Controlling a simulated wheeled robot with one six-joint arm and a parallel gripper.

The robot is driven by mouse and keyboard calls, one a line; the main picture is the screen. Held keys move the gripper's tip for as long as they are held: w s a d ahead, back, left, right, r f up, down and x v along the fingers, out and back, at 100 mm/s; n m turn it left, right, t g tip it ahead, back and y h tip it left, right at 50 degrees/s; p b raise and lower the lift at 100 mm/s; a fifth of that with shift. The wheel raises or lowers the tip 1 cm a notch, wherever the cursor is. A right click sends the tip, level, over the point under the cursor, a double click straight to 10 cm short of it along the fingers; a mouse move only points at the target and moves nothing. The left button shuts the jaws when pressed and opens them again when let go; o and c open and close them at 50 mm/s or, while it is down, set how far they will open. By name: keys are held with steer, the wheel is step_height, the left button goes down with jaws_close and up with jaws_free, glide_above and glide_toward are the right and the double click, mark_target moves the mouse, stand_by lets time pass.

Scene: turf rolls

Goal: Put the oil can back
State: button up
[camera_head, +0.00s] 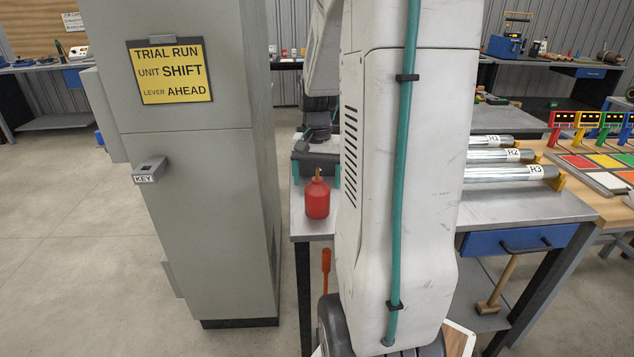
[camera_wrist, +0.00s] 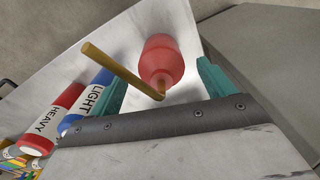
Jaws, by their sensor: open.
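The red oil can (camera_head: 317,199) stands upright on the left end of the grey bench top (camera_head: 530,207). In the wrist view the can (camera_wrist: 162,58) shows between and beyond my two teal fingers. A brass-coloured rod (camera_wrist: 118,66) slants to the can's top and looks like its spout. My gripper (camera_head: 316,178) is open, its dark bar just behind and above the can in the head view. The fingers lie to either side of the can, with no visible contact. I cannot tell how deep the can sits between them.
A tall grey cabinet (camera_head: 200,230) with a yellow sign (camera_head: 169,72) stands close left of the bench. Metal rollers (camera_head: 505,173) lie to the right. My arm hides the bench's middle.

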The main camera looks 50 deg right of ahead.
step_height(320, 180, up, 10)
steer(key=shift+f, duration=0.25)
steer(key=shift+a+r, duration=0.1)
steer(key=shift+r, duration=0.15)
steer(key=s+a+r+n, duration=0.1)
steer(key=a+n, duration=0.2)
steer(key=a, duration=0.5)
steer(key=s+a+r+n, duration=0.1)
steer(key=a+r+n, duration=0.1)
steer(key=a, duration=0.6)
steer(key=s+a+f+n+t, duration=0.1)
steer(key=s+a+f+n, duration=0.2)
steer(key=s+a+n, duration=0.4)
steer(key=s+a, duration=0.3)
steer(key=a, duration=0.3)
steer(key=shift+s+a, duration=0.15)
steer(key=shift+a, duration=0.15)
